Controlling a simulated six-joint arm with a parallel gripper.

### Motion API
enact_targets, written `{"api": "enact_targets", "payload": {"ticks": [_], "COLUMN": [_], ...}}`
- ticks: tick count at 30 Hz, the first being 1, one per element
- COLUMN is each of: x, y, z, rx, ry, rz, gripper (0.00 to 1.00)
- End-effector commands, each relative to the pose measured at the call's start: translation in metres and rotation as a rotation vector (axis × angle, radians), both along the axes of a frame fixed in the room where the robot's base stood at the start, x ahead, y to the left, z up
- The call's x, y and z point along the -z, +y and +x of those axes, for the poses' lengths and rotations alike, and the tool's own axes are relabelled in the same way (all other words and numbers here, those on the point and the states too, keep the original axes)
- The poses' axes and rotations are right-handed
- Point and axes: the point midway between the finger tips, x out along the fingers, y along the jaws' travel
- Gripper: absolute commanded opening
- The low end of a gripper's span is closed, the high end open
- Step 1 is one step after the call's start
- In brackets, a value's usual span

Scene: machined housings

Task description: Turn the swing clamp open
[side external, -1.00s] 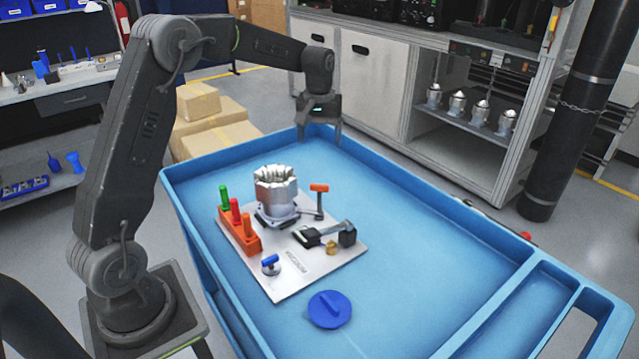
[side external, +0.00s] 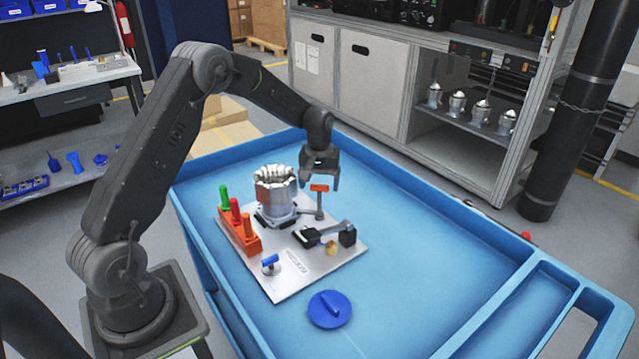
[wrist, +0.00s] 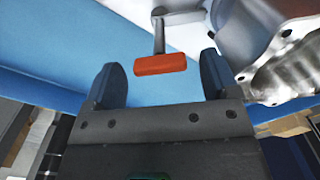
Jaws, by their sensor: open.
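The swing clamp has an orange handle (side external: 319,187) on a thin grey upright, beside the machined housing (side external: 275,192) on a white plate (side external: 290,283). My gripper (side external: 320,183) is just above and around the handle's height in the side view; exact contact cannot be told. In the wrist view my gripper (wrist: 160,82) is open, with its two dark fingers apart. The orange handle (wrist: 160,65) shows between and slightly beyond the fingertips, with its grey arm (wrist: 160,35) behind it. The silver housing (wrist: 270,40) is right of the fingers in that view.
An orange block (side external: 240,240) with green, red and orange pegs stands at the plate's left. A black toggle clamp (side external: 325,236) and a small blue-handled part (side external: 270,262) are on the plate. A blue round lid (side external: 330,309) lies on the blue tray. The tray's right side is clear.

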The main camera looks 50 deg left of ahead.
Motion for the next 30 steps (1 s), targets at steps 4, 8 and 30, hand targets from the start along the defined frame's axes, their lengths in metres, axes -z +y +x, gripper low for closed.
{"api": "enact_targets", "payload": {"ticks": [4,8,30], "x": [0.0046,0.0047,0.0041], "y": [-0.0001,-0.0001,0.0002], "z": [-0.0003,-0.0002,-0.0003], "rx": [0.000,0.000,0.005], "ry": [0.001,0.000,0.000], "rz": [-0.001,0.000,0.000], "gripper": [0.81,0.81,0.32]}}
